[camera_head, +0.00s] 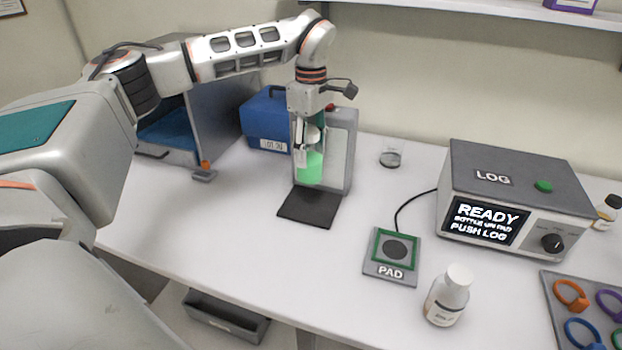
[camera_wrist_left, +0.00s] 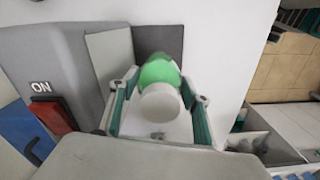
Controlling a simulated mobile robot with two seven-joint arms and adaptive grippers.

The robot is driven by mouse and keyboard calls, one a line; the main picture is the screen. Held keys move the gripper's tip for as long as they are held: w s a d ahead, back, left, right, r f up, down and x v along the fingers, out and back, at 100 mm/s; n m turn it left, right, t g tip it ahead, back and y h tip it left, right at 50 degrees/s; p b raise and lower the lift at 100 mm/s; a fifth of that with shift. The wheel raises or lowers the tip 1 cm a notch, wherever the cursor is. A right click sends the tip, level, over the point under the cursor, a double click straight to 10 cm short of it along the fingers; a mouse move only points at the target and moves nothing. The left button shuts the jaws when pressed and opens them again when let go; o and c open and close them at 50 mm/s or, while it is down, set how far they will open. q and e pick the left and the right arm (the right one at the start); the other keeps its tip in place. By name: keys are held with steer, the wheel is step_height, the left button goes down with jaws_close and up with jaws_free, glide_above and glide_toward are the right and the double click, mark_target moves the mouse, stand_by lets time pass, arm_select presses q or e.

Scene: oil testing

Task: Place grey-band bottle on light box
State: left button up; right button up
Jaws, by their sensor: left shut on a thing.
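My left gripper (camera_head: 306,150) points down and is shut on a white-capped bottle (camera_head: 309,169) whose body looks bright green. The bottle is in front of the upright grey panel of the light box (camera_head: 341,160), above its dark base plate (camera_head: 307,207). I cannot tell whether the bottle touches the plate, and I see no grey band on it. In the left wrist view the bottle's white cap (camera_wrist_left: 160,102) sits between the two fingers (camera_wrist_left: 160,110), with the green body beyond. The light box (camera_wrist_left: 60,60) has a red switch marked ON. My right gripper is not in view.
A white bottle (camera_head: 448,296) stands near the front, right of the PAD (camera_head: 391,272). The LOG device (camera_head: 512,195) reads READY. A blue case (camera_head: 267,119) stands left of the light box. A small glass dish (camera_head: 390,157) and clear table lie to the right.

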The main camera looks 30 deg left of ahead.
mark_target(311, 131)
arm_select(q)
step_height(311, 131, down, 9)
steer(key=shift+r, duration=0.2)
stand_by(0.3)
steer(key=o, duration=1.6)
steer(key=shift+f, duration=0.15)
step_height(311, 131, up, 11)
steer(key=shift+w, duration=0.1)
steer(key=shift+r, duration=0.65)
